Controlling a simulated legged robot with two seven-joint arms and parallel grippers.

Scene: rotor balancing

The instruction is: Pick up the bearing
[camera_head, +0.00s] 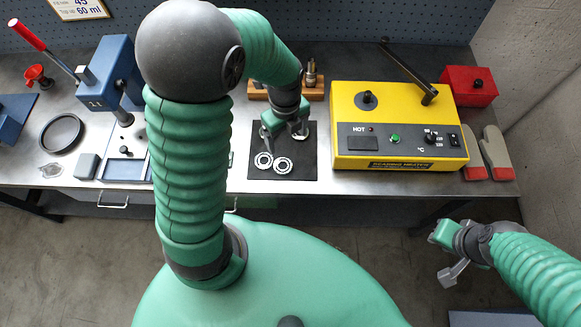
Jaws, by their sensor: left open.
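Two ring-shaped bearings lie flat on a black mat (301,169) on the steel bench: a left bearing (263,160) and a right bearing (283,165). They are close beside each other near the mat's front left. My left gripper (284,138) reaches down over the mat, open, with its fingers spread just behind the bearings. I see nothing between its fingers; its height above the mat is hard to judge. My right gripper (446,257) hangs in front of the bench at the lower right, its fingers apart and empty.
A yellow bearing heater (399,128) stands right of the mat, with gloves (495,150) and a red box (469,86) beyond. A wooden block (312,92) sits behind my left gripper. A blue press (108,75) and a black ring (62,133) are at the left.

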